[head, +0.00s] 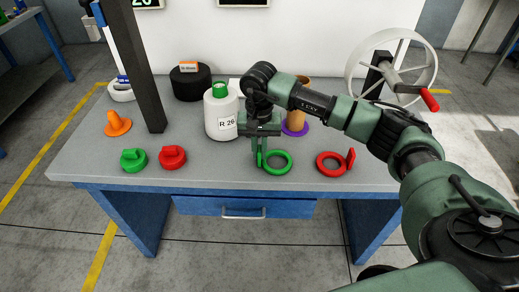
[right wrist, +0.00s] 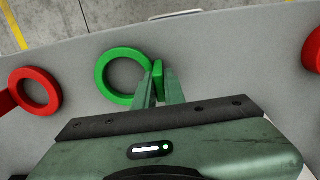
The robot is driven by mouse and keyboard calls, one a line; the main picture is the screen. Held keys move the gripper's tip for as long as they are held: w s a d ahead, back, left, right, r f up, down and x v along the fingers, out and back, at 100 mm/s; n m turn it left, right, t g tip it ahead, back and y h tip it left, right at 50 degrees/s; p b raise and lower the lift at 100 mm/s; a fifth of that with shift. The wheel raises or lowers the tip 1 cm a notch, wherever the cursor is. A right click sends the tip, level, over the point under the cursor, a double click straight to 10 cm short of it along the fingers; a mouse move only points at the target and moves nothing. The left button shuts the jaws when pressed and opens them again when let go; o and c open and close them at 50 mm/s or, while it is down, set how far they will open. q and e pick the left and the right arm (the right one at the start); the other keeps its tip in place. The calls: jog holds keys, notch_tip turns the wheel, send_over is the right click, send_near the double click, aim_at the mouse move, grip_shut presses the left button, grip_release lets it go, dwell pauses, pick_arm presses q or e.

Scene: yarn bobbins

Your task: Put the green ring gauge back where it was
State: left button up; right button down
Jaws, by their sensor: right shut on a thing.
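The green ring gauge (head: 289,165) appears to lie flat on the grey table near its front edge, its ring to the right of my gripper. My right gripper (head: 261,161) points down and is shut on the gauge's upright green tab. In the right wrist view, the tab (right wrist: 158,78) sits between the fingertips (right wrist: 159,92), with the green ring (right wrist: 102,75) to the left. I cannot tell whether a small gap remains under the ring. My left gripper is not in view.
A red ring gauge (head: 322,168) lies to the right. Red (head: 172,158) and green (head: 133,160) knobbed pieces stand left.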

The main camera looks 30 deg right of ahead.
jog(key=shift+f, duration=0.2)
jog(key=c, duration=1.5)
grip_release()
jog(key=shift+r, duration=0.1)
jog(key=shift+r, duration=0.45)
notch_tip(320, 180, up, 11)
jog(key=b, duration=0.2)
jog(key=shift+r, duration=0.2)
